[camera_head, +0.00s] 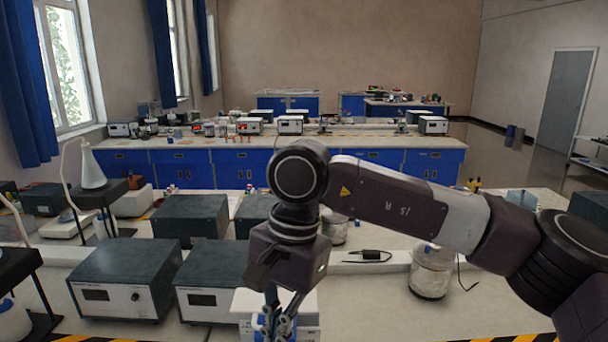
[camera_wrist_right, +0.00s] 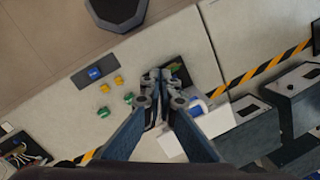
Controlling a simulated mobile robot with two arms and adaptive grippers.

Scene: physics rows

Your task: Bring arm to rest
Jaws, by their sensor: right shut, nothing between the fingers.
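My right arm comes in from the right of the head view and bends down over the near bench. My right gripper (camera_head: 275,328) points downward at the bottom edge of that view, in front of a white box. In the right wrist view the right gripper (camera_wrist_right: 163,78) has its fingers together with nothing between them. It hangs above the bench top, beside a white box (camera_wrist_right: 200,130). My left arm and left gripper do not show in either view.
Grey instrument boxes (camera_head: 125,280) stand left of the arm on the near bench (camera_head: 385,305). A glass jar (camera_head: 431,271) stands under the forearm. Small yellow and green pieces (camera_wrist_right: 104,112) lie near the gripper. Blue-fronted benches (camera_head: 185,168) stand behind.

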